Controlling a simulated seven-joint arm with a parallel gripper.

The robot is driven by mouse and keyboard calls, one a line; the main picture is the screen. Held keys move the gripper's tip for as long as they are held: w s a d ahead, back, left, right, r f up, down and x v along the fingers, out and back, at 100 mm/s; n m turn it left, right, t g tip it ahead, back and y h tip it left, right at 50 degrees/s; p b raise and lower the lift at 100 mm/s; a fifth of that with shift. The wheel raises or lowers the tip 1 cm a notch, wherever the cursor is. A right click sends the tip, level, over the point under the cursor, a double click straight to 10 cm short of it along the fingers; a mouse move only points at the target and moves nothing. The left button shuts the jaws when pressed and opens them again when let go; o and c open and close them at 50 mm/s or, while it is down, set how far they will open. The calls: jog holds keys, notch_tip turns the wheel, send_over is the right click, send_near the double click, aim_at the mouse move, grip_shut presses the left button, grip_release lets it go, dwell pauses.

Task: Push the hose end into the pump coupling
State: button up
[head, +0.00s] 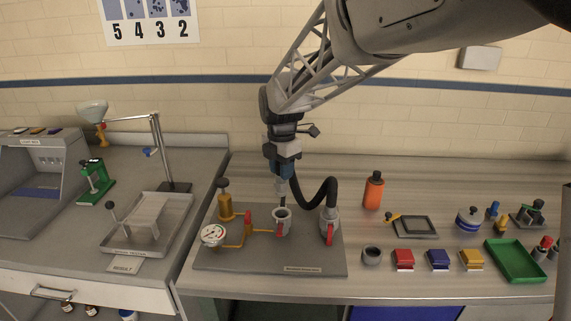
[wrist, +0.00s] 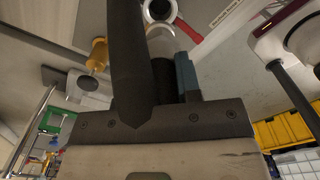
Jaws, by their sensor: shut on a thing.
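The black hose (head: 318,191) arches from my gripper (head: 283,183) to a grey fitting (head: 329,222) with a red lever. My gripper is shut on the hose end, which points down with a pale metal tip (head: 283,202). The tip is just above or at the mouth of the pump coupling (head: 282,224), a grey upright cup with a red lever. In the wrist view, the hose end (wrist: 163,80) is between my fingers (wrist: 160,88), and its tip lies close to the coupling's ring (wrist: 172,20). I cannot tell whether they touch.
The coupling stands on a grey board (head: 225,262) with a white gauge (head: 213,235), yellow pipes and a yellow cylinder (head: 226,203). To the right are an orange bottle (head: 373,191), a dark grey cup (head: 372,256), coloured blocks and a green tray (head: 515,262).

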aim_at(282, 186)
jog(key=shift+f, duration=0.15)
jog(key=shift+f, duration=2.75)
jog(key=shift+f, duration=2.05)
dwell(0.5)
jog(key=o, duration=1)
jog(key=shift+r, duration=0.1)
jog(key=shift+r, duration=3.75)
